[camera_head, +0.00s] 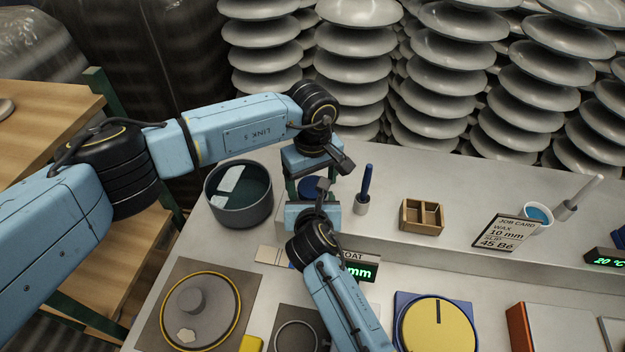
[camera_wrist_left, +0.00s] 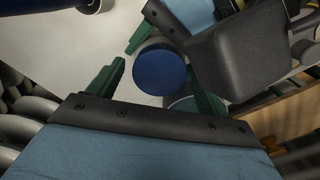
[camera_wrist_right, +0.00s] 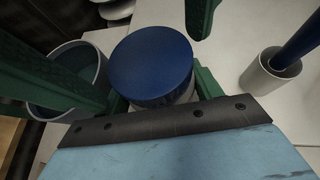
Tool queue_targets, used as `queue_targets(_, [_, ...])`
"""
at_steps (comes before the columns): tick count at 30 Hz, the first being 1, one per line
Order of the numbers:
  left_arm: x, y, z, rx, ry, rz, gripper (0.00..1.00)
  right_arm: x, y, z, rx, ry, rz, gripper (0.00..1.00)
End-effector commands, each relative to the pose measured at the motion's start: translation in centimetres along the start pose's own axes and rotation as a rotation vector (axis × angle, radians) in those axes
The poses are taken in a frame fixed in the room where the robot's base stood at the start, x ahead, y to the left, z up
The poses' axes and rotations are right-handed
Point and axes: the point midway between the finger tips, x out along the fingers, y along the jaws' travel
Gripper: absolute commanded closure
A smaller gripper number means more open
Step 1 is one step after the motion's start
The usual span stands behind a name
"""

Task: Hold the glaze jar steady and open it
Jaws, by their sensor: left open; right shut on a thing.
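The glaze jar has a round dark blue lid (camera_wrist_right: 152,62) over a pale body (camera_wrist_right: 182,96), and stands between my two grippers. In the head view only part of its blue lid (camera_head: 312,186) shows; the arms hide the rest. My right gripper (camera_wrist_right: 150,92) is shut on the jar's body, below the lid. My left gripper (camera_head: 314,184) is above the jar with its green fingers pointing down. In the left wrist view its fingers (camera_wrist_left: 155,85) are apart, with the blue lid (camera_wrist_left: 160,70) between and beyond them. I see no finger of it touching the lid.
A dark bowl of liquid (camera_head: 238,196) stands close left of the jar. A blue-handled tool in a pale holder (camera_head: 362,203) stands close right. A wooden box (camera_head: 422,217), a job card (camera_head: 498,233) and a cup (camera_head: 537,217) lie further right. Insulator stacks (camera_head: 354,70) line the back.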

Motion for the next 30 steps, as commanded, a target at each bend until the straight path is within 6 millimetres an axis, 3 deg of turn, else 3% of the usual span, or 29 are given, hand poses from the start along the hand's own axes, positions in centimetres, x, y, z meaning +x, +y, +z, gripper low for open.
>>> queue_targets(5, [-0.4, 0.0, 0.0, 0.001, 0.001, 0.001, 0.22, 0.0, 0.0, 0.0, -0.001, 0.000, -0.001, 1.00])
queue_targets(17, [-4.7, 0.0, 0.0, 0.009, 0.002, 0.002, 0.25, 0.0, 0.0, 0.0, -0.001, 0.000, -0.001, 1.00])
queue_targets(25, [-7.5, 0.1, -0.1, 0.242, 0.004, 0.001, 0.25, 0.0, 0.0, 0.0, -0.001, 0.000, 0.000, 1.00])
queue_targets(30, [-7.0, 0.0, 0.1, 0.301, -0.002, 0.000, 0.25, 0.0, 0.0, 0.0, -0.001, 0.000, 0.000, 1.00])
